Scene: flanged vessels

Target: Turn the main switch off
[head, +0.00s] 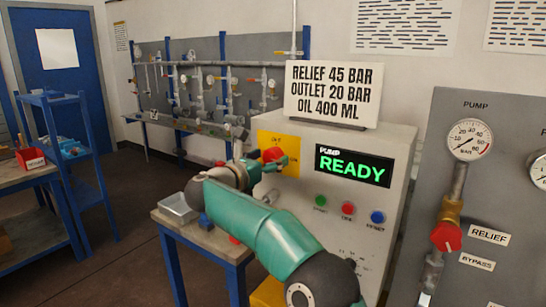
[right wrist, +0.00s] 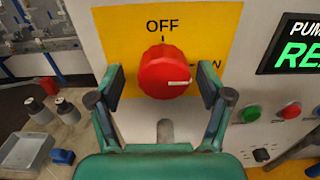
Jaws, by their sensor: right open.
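The main switch is a round red knob (right wrist: 165,73) on a yellow plate (right wrist: 215,22) on the front of the pump cabinet. Its white mark points right, toward the partly hidden ON; OFF is printed above it. In the head view the knob (head: 273,154) shows just beyond my right gripper (head: 269,165). My right gripper (right wrist: 161,87) is open in the right wrist view, with one finger on each side of the knob and a visible gap on both sides. I cannot tell how deep the fingertips reach. My left gripper is not in view.
The cabinet (head: 385,210) has a READY display (head: 352,166) and green, red and blue buttons right of the switch. A small table (head: 172,224) with a metal tray (head: 179,208) stands to the left. A grey gauge panel (head: 510,125) stands at the right.

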